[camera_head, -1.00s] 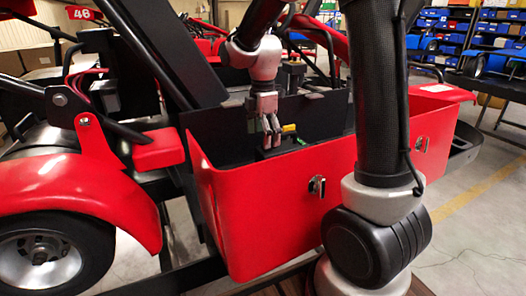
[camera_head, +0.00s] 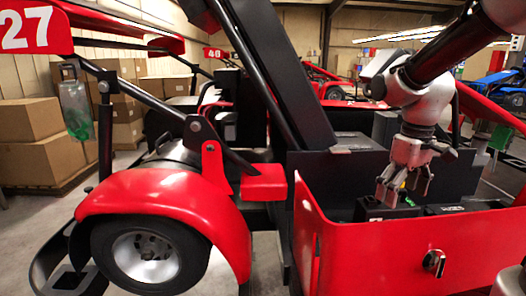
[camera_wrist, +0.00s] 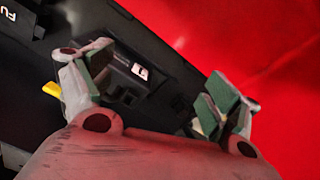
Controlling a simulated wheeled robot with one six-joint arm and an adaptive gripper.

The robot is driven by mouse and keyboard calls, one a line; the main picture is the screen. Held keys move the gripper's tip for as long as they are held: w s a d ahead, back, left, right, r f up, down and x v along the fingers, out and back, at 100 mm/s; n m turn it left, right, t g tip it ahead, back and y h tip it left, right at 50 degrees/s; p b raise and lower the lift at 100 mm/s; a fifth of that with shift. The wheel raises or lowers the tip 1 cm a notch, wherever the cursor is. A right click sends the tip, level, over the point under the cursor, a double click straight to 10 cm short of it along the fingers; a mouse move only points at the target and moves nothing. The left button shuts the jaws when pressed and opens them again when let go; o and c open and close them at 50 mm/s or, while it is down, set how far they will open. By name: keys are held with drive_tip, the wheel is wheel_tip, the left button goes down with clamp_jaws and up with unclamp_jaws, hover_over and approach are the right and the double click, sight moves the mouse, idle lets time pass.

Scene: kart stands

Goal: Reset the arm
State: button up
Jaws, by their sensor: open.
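My gripper (camera_head: 402,192) hangs fingers-down over the red side box (camera_head: 385,262) of the kart. Its jaws are open, with a gap between the fingers in the wrist view (camera_wrist: 157,92). Nothing is seen held between them. Below the fingers, black units (camera_head: 378,212) lie inside the box. In the wrist view a black unit (camera_wrist: 140,72) with a small white label shows between the fingers. Whether the fingertips touch it, I cannot tell. A small yellow part (camera_wrist: 52,90) sticks out beside the left finger.
The kart's red fender (camera_head: 165,190) and front wheel (camera_head: 145,255) are at the left. A black slanted bar (camera_head: 265,75) rises beside the box. Cardboard boxes (camera_head: 40,145) stand at the far left. A latch (camera_head: 434,263) sits on the red box's front wall.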

drive_tip(key=s+d+r+m+t, duration=0.1)
drive_tip(key=s+r+m+t, duration=0.1)
drive_tip(key=s, duration=0.4)
drive_tip(key=s+d+r+m+t, duration=0.2)
drive_tip(key=s+r, duration=0.1)
drive_tip(key=s, duration=0.3)
drive_tip(key=shift+s+d+m, duration=0.2)
drive_tip(key=shift+s+m, duration=0.05)
drive_tip(key=shift+m, duration=0.15)
